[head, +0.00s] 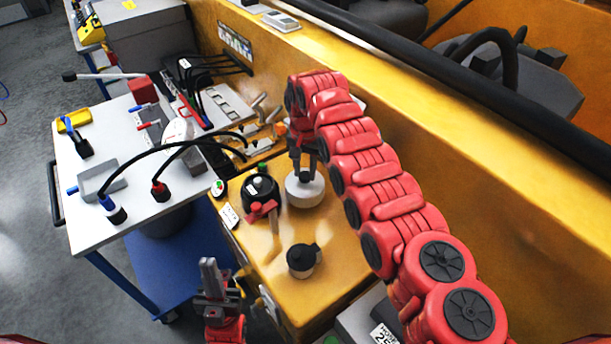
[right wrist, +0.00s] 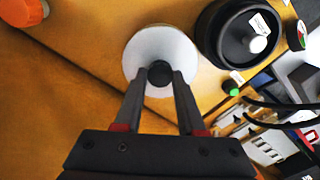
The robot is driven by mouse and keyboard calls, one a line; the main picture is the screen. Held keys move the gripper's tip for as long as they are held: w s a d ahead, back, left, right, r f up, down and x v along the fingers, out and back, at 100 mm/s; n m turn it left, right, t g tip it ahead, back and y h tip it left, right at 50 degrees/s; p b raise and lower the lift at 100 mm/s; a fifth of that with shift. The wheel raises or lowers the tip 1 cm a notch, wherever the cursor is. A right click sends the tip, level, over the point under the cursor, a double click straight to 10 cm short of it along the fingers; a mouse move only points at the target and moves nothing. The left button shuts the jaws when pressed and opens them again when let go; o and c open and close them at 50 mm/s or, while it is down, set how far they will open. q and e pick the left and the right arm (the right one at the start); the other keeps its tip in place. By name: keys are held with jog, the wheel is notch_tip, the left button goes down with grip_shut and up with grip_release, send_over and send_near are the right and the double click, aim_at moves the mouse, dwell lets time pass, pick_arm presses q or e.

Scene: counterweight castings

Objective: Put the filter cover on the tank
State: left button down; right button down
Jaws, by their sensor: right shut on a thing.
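A white round piece with a dark knob (head: 305,190), apparently the filter cover, is at the yellow machine top. My right gripper (head: 303,168) comes down over it, and its fingers are shut on the knob. In the right wrist view the gripper (right wrist: 160,82) holds the knob near the middle of the white disc (right wrist: 145,45). I cannot tell whether the disc rests on something or hangs just above it. Which part is the tank is unclear. My left gripper (head: 209,272) points up, empty, at the machine's left front; its finger gap is unclear.
A black round lid with a pale knob (head: 261,190) sits close left of the white piece; it also shows in the right wrist view (right wrist: 225,50). A small black pot (head: 302,262) stands nearer. A white-topped cart (head: 150,222) with tools and cables stands left. A yellow wall (head: 450,165) rises right.

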aim_at(305, 175)
notch_tip(305, 175, down, 3)
jog(key=shift+f+p, duration=0.15)
jog(key=shift+p, duration=0.35)
jog(key=shift+a, duration=0.1)
jog(key=shift+f+b, duration=0.25)
jog(key=shift+b, duration=0.05)
jog(key=c, duration=0.5)
grip_release()
jog(key=shift+r, duration=0.1)
